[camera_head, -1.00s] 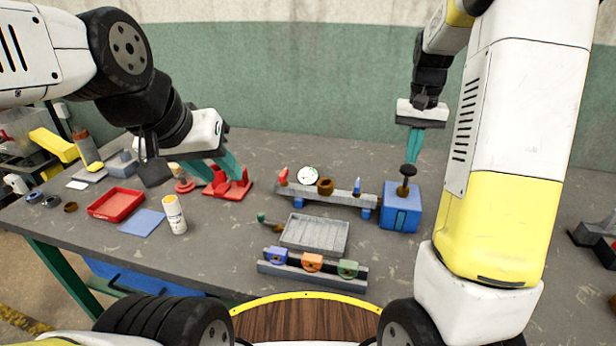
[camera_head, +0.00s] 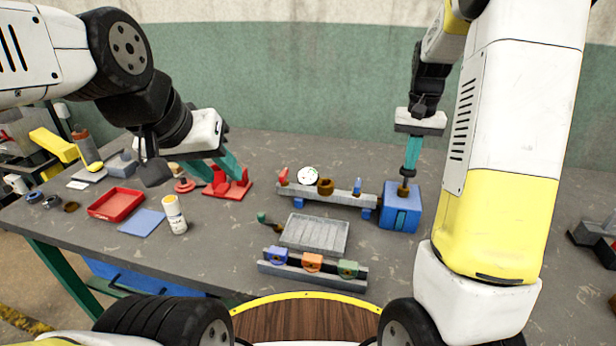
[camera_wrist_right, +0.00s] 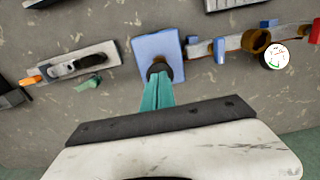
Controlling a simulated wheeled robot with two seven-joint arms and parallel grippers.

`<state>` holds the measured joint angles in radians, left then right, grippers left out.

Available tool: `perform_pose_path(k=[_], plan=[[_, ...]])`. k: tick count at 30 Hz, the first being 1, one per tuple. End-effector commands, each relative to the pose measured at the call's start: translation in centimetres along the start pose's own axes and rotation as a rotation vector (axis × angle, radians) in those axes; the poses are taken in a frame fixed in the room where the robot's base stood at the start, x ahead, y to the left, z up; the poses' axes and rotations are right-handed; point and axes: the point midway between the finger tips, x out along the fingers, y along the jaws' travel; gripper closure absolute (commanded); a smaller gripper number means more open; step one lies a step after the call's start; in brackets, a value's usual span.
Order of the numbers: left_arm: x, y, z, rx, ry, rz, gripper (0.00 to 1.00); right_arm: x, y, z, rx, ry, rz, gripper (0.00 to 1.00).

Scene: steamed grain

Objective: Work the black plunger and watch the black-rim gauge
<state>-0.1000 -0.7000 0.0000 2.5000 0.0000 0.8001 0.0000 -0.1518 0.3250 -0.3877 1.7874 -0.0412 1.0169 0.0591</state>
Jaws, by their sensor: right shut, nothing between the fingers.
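The blue box (camera_head: 401,215) stands at the right end of a grey bar. Its plunger (camera_head: 403,190) rises from the top, and its black knob shows in the wrist view (camera_wrist_right: 158,68). My right gripper (camera_head: 406,175) is shut and points down, its teal fingertips at the knob, largely covering it in the head view. The white-faced gauge (camera_head: 308,175) sits near the left end of the bar; it also shows in the wrist view (camera_wrist_right: 275,56). Its reading is too small to tell. My left gripper (camera_head: 238,176) is by a red fixture; its finger gap is unclear.
The red fixture (camera_head: 229,188), a red tray (camera_head: 116,204) and a white bottle (camera_head: 174,214) are on the left. A grey tray (camera_head: 315,234) and a rail with coloured blocks (camera_head: 312,263) lie in front of the bar. Table right of the blue box is clear.

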Motion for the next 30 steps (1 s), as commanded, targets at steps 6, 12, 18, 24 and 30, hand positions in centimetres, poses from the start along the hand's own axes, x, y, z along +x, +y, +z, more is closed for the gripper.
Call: perform_pose_path(k=[6, 12, 18, 24, 30], plan=[[0.0, 0.0, 0.0, 0.000, 0.000, 0.000, 0.64, 1.2, 0.0, 0.1, 0.000, -0.003, 0.001, 1.00], [0.0, 0.0, 0.0, 0.000, 0.000, 0.000, 0.64, 2.3, 0.0, 0.1, -0.001, -0.003, 0.001, 1.00], [0.0, 0.0, 0.0, 0.000, 0.000, 0.000, 0.64, 2.7, 0.0, 0.0, 0.000, -0.001, 0.000, 1.00], [0.0, 0.0, 0.0, 0.000, 0.000, 0.000, 0.64, 1.2, -0.1, 0.0, 0.000, 0.000, -0.001, 1.00], [0.0, 0.0, 0.0, 0.000, 0.000, 0.000, 0.64, -0.8, -0.1, 0.0, 0.000, 0.000, -0.001, 1.00]])
